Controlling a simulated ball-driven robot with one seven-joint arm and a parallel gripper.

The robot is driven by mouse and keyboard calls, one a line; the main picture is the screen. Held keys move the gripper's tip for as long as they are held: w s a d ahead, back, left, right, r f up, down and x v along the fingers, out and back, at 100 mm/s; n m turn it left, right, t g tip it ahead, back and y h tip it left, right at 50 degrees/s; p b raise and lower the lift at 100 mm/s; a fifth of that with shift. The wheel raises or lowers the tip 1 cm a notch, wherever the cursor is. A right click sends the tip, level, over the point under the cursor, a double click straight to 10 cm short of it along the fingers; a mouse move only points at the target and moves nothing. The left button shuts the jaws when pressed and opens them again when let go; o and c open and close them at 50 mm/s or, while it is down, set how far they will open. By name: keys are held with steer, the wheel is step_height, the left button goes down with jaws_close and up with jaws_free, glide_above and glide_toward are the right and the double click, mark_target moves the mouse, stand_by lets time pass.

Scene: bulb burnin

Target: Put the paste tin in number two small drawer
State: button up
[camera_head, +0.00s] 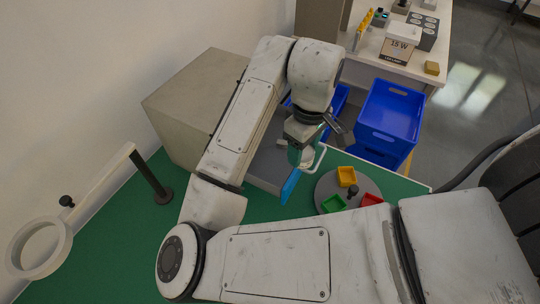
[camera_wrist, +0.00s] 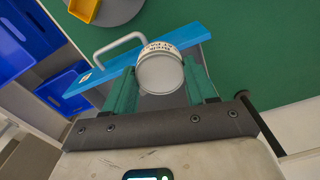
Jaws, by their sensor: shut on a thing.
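The paste tin (camera_wrist: 160,72), round and pale with dark print around its rim, is between the teal fingers of my gripper (camera_wrist: 161,88) in the wrist view. My gripper is shut on it. A drawer with a blue front (camera_wrist: 105,68) and a pale bar handle (camera_wrist: 118,44) stands pulled out beneath. In the wrist view the tin overlaps the drawer's front edge and grey inside; its height above it I cannot tell. In the head view my gripper (camera_head: 303,152) is over the open drawer (camera_head: 290,187), hiding most of the tin. I cannot read the drawer's number.
The beige cabinet (camera_head: 190,100) stands behind my arm on the green bench (camera_head: 110,245). A round grey tray (camera_head: 328,187) with yellow, green and red bins is close to the drawer. Blue crates (camera_head: 390,115) stand beyond. A ring lamp (camera_head: 40,247) is at left.

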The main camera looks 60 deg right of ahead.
steer(key=w+f, duration=0.3)
steer(key=w, duration=0.1)
steer(key=w+f+p, duration=0.1)
steer(key=w+f, duration=0.2)
steer(key=shift+w+f, duration=0.35)
steer(key=shift+f, duration=0.05)
steer(key=shift+w+f, duration=0.2)
steer(key=shift+f, duration=1.6)
steer(key=shift+f, duration=0.1)
steer(key=o, duration=1.2)
step_height(320, 180, up, 12)
steer(key=shift+r+b, duration=0.1)
steer(key=shift+b, duration=0.2)
